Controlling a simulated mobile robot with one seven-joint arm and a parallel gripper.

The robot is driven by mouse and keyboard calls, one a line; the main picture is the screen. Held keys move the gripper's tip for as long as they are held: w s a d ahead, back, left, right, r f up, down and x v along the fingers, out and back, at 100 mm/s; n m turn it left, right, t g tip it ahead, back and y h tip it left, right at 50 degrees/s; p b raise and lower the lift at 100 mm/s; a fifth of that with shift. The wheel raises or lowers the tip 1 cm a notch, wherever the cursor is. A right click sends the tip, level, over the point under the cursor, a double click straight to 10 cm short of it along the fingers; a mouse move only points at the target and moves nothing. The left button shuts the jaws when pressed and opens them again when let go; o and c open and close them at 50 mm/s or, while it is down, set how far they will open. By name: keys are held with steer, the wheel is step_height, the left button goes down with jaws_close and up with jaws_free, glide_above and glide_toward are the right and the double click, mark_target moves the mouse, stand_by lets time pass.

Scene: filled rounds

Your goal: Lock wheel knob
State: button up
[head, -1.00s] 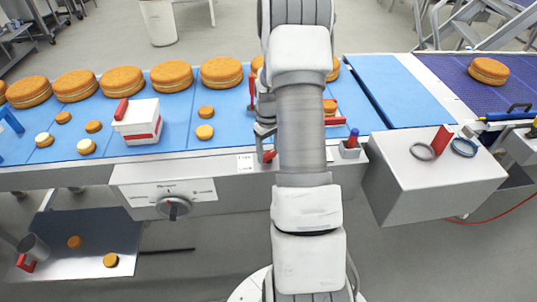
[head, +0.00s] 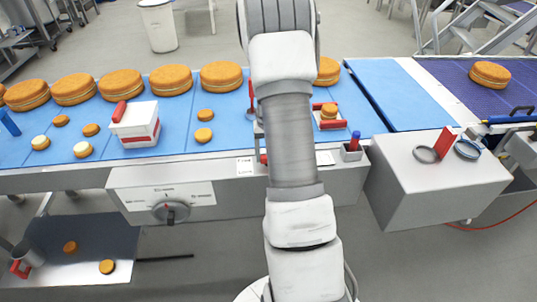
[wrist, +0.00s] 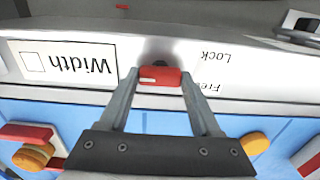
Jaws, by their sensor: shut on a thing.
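A small red knob (wrist: 160,77) with a pale line on its left part shows in the wrist view, on the pale metal front face of the conveyor. It sits between a "Width" label (wrist: 65,63) and the printed words "Lock" and "Free". My gripper (wrist: 160,80) has its two fingers at either end of the knob and is shut on it. In the head view my arm covers the gripper and most of the knob. Only a red bit (head: 263,159) shows at the arm's left edge.
A grey dial (head: 171,211) on a panel is at left. A white and red box (head: 135,124) and several cakes stand on the blue belt (head: 225,136). A grey box (head: 440,190) with rings juts out at right. A tray with two small cakes is low at left.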

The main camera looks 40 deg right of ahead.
stand_by(0.3)
steer(key=o, duration=1.4)
step_height(320, 180, up, 18)
steer(key=shift+f, duration=0.25)
steer(key=s+a+r+n+t, duration=0.2)
steer(key=s+a+r, duration=0.4)
steer(key=a, duration=0.5)
steer(key=s+a+r+n+t, duration=0.2)
steer(key=s+a+r, duration=0.3)
steer(key=a, duration=0.5)
steer(key=s+a, duration=0.2)
steer(key=s+a+f+n+t, duration=0.1)
steer(key=s, duration=0.2)
steer(key=s+a+n, duration=0.1)
steer(key=s+a, duration=0.1)
steer(key=shift+s+a+f+t, duration=0.25)
steer(key=shift+s+a+t, duration=0.05)
steer(key=shift+s, duration=0.1)
